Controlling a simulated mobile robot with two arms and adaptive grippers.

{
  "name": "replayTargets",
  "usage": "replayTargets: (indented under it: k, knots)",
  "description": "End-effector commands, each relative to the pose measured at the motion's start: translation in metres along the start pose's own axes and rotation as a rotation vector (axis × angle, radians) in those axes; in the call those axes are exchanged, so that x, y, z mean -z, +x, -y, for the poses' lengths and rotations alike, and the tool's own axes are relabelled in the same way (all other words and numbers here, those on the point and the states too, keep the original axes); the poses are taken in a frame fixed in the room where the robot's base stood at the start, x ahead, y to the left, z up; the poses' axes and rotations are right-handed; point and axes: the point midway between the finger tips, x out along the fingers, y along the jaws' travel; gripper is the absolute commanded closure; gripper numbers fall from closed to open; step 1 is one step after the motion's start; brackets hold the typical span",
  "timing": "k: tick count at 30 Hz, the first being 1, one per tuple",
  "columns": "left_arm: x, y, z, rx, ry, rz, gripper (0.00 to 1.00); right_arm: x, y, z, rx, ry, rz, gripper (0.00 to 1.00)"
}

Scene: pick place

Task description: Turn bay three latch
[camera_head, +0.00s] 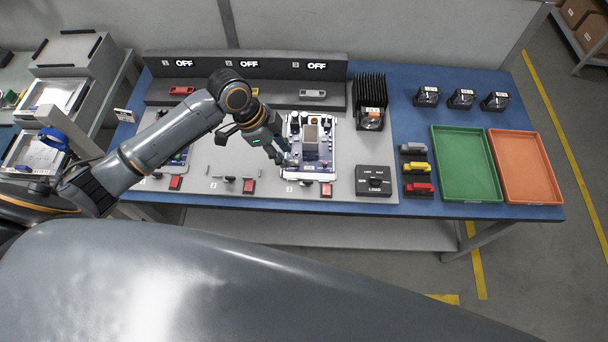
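Bay three, marked 3 on the back panel, holds a circuit board (325,165) with a beige block on it, in a pale frame. At the bay's front edge are a small dark latch part (305,183) and a red block (326,190); the latch's exact angle is too small to tell. My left gripper (281,157) points down at the left edge of the board, just behind the latch. Its fingertips are small and dark, so I cannot tell their opening or whether they touch anything. My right gripper is out of view.
Bay two (230,158) looks empty; bay one is partly hidden by my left arm. The three displays read OFF.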

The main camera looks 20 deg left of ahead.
Motion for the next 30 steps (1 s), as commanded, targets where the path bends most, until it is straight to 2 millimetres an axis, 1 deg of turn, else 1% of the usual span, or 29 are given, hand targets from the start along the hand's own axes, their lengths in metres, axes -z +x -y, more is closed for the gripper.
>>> replayTargets:
  k: [2, 5, 15, 19, 24, 30]
  knots:
    - [0.000, 0.004, 0.000, -0.006, 0.003, -0.001, 0.69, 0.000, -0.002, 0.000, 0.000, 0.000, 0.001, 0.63]
    - [0.002, 0.017, -0.001, -0.009, 0.003, -0.004, 0.69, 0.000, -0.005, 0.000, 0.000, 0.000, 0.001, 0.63]
    - [0.002, 0.089, -0.001, -0.007, 0.000, -0.002, 0.69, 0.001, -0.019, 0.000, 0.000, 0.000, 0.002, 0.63]
    - [0.002, 0.111, -0.001, -0.006, 0.001, -0.002, 0.69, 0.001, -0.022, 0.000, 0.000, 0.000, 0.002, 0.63]
    - [0.001, 0.129, -0.001, -0.005, 0.001, -0.001, 0.69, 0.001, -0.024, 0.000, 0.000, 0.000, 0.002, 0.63]
    - [0.001, 0.136, 0.000, -0.003, 0.003, -0.001, 0.69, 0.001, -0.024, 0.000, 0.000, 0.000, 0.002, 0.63]
